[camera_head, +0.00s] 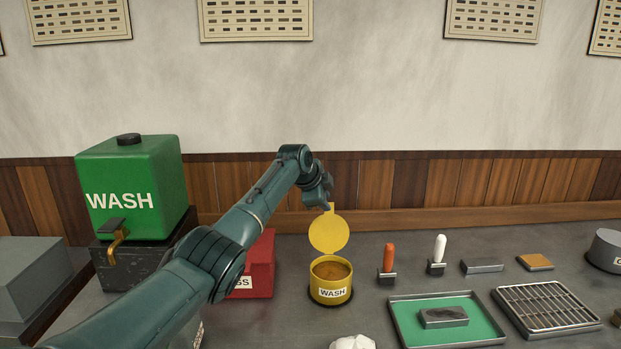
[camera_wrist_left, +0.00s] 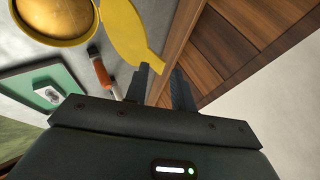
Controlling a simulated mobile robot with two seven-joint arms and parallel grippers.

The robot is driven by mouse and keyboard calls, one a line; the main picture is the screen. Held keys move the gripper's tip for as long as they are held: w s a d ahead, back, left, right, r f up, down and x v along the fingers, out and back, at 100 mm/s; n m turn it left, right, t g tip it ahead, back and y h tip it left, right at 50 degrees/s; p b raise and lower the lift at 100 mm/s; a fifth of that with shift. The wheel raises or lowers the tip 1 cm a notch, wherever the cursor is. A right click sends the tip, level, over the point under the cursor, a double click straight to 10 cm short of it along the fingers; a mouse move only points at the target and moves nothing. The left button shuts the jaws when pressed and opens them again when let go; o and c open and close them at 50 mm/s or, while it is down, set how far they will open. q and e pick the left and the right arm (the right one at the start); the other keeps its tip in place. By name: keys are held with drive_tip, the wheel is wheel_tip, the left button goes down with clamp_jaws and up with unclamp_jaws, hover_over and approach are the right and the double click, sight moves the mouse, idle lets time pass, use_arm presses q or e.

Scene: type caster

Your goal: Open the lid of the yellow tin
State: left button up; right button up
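The yellow tin (camera_head: 331,293), labelled WASH, stands on the bench with brown contents showing inside. Its round yellow lid (camera_head: 329,234) stands raised, roughly upright, at the tin's back edge. In the left wrist view the tin (camera_wrist_left: 88,36) is at the upper left and the lid (camera_wrist_left: 125,30) beside it, its narrow tab pointing toward my fingers. My left gripper (camera_head: 328,203) is at the top of the lid, by the tab. The wrist view shows its two fingers (camera_wrist_left: 159,82) apart, with the tab's tip close to one finger; contact is unclear. My right gripper is not in view.
A red box (camera_head: 262,262) is left of the tin, partly behind my left arm. A green WASH tank (camera_head: 135,185) stands further left. Right are an orange-handled tool (camera_head: 388,258), a white-handled one (camera_head: 440,248), a green tray (camera_head: 404,316) and a grid rack (camera_head: 545,307).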

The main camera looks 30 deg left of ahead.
use_arm(q)
drive_tip(key=b+v, duration=0.2)
drive_tip(key=v, duration=0.9)
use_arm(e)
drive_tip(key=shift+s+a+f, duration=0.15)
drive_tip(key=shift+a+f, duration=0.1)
use_arm(q)
drive_tip(key=shift+d+f, duration=0.1)
drive_tip(key=shift+d, duration=0.1)
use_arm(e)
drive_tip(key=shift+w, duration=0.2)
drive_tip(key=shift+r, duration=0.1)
